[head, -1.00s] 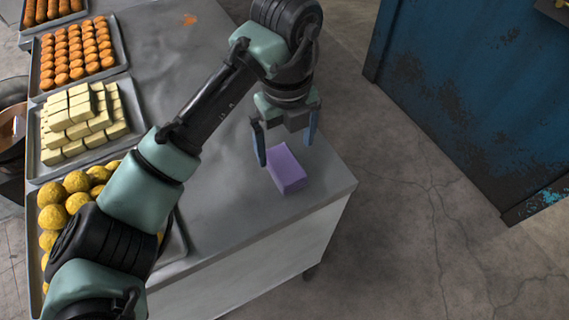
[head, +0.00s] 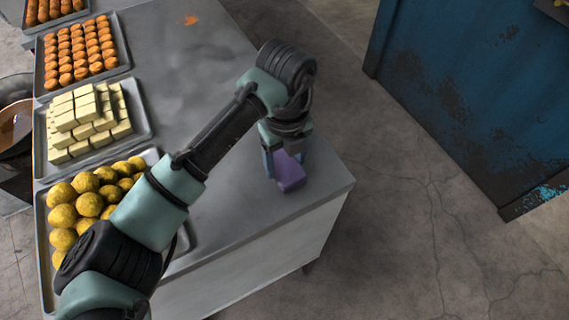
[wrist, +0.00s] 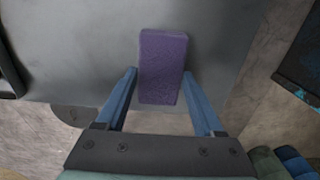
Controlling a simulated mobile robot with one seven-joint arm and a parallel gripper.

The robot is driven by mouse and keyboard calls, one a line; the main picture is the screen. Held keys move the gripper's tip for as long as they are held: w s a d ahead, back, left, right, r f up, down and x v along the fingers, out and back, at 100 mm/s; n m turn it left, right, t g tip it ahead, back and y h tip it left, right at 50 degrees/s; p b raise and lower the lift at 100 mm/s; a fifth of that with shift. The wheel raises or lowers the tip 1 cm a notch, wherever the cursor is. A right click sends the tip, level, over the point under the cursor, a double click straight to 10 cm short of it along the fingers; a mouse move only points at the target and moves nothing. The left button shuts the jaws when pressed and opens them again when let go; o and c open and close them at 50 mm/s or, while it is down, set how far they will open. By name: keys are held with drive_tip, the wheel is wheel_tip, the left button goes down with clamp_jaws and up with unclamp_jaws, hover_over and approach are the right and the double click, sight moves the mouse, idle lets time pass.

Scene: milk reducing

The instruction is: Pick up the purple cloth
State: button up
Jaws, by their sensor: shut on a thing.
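The purple cloth (head: 291,181) is a small block-shaped piece on the grey metal table (head: 232,205), near its right front corner. My gripper (head: 285,163) points down over it and is shut on it, one finger at each side. In the wrist view the cloth (wrist: 162,60) lies between the two blue fingers of my gripper (wrist: 160,73). The cloth appears to rest on the tabletop; the gripper hides its upper part in the head view.
Trays of yellow balls (head: 88,204), pale blocks (head: 75,125) and orange pieces (head: 80,50) line the table's left side. The table's right edge is close to the cloth, with open floor beyond. A blue panel (head: 480,90) stands at the right.

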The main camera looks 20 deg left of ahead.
sight(285, 165)
drive_tip(key=c, duration=0.3)
wheel_tip(285, 165, up, 10)
drive_tip(key=shift+r+b, duration=0.1)
drive_tip(key=shift+b, duration=0.85)
drive_tip(key=shift+c, duration=0.2)
